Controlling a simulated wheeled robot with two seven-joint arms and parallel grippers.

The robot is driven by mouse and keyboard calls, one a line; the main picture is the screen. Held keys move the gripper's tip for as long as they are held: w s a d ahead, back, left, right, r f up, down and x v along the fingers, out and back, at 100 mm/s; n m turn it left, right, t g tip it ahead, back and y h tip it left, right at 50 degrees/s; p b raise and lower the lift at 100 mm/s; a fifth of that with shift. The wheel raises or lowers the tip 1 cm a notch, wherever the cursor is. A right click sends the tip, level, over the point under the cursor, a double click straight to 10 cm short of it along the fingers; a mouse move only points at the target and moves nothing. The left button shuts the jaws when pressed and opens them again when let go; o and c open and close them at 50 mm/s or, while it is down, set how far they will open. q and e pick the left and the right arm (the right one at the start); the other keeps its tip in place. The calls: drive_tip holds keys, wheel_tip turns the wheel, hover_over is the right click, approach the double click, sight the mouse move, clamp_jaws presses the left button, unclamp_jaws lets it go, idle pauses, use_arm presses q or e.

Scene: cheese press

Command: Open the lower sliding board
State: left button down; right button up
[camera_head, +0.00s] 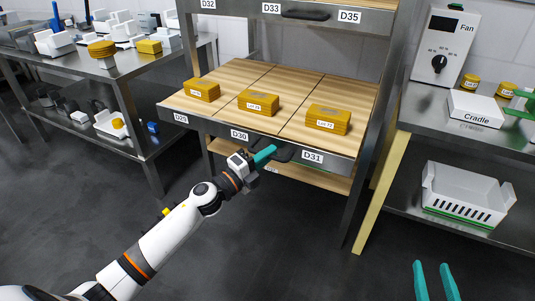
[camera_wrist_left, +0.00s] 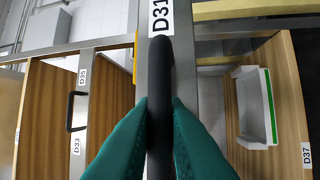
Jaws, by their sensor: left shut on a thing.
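The lower sliding board (camera_head: 240,88) is a wooden board with a metal front edge, labelled D30 and D31. It stands out from the rack, and several stacks of yellow cheese slabs lie on it. Its black handle (camera_head: 284,153) is on the front edge, and it also shows close up in the left wrist view (camera_wrist_left: 160,75). My left gripper (camera_head: 265,153) has teal fingers on both sides of the handle and is shut on it. My right gripper (camera_head: 435,282) shows only as two teal fingertips at the bottom right, apart and empty.
An upper board with a black handle (camera_head: 305,15) is above. A steel table (camera_head: 110,72) stands at left. At right, a steel bench holds a fan control box (camera_head: 446,45) and a white cradle (camera_head: 475,109), with a white crate (camera_head: 466,197) below. The floor in front is clear.

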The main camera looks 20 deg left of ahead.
use_arm(q)
drive_tip(key=c, duration=1.5)
unclamp_jaws()
drive_tip(key=shift+o, duration=0.2)
